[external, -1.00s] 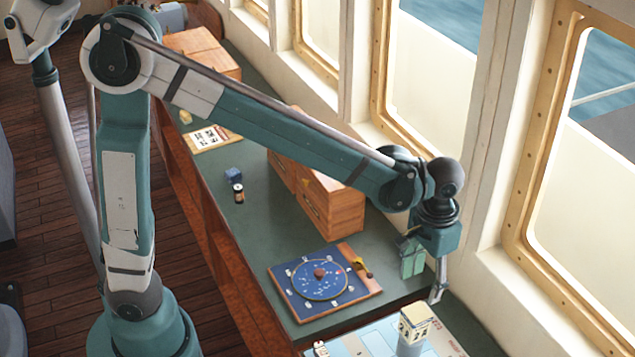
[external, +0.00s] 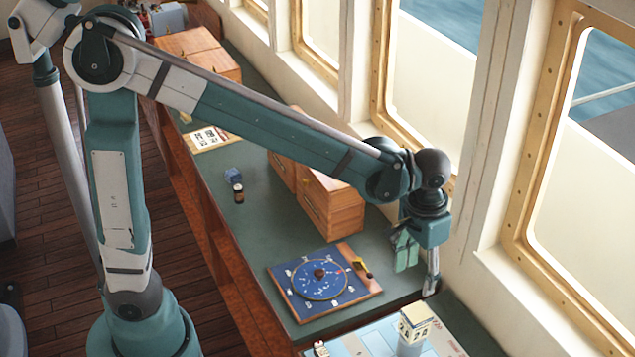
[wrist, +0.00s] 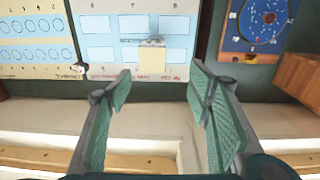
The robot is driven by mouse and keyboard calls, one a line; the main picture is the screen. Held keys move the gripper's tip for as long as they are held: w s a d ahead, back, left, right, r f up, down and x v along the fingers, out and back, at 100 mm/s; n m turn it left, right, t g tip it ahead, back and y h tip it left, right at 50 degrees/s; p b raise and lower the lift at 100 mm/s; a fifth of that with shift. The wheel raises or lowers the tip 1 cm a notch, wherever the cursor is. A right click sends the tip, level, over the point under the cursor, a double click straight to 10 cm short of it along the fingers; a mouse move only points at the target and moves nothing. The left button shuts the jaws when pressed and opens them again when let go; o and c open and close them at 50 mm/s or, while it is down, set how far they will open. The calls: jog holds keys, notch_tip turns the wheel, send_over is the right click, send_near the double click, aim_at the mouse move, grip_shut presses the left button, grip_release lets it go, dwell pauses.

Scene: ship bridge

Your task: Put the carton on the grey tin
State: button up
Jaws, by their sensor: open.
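In the wrist view the carton (wrist: 152,61) is beyond my fingertips, over a light blue panelled sheet; the tin cannot be made out clearly there. My gripper (external: 419,277) is open and empty, above and apart from the carton, on its far side towards the windows. In the wrist view the two green-padded fingers of my gripper (wrist: 160,84) are spread wide with nothing between them.
A blue round chart on a board (external: 322,283) lies left of my gripper. Wooden drawer boxes (external: 331,205) stand behind it. A small dark bottle (external: 238,193) and a blue block (external: 233,174) are farther back. The window wall (external: 480,250) is close on the right.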

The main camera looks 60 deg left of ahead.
jog(key=s+a+r+t, duration=0.2)
jog(key=s+a+t, duration=0.1)
jog(key=s+a, duration=0.7)
jog(key=s+a+r+t, duration=0.3)
jog(key=s+a, duration=0.7)
jog(key=a, duration=0.3)
jog(key=shift+t, duration=0.4)
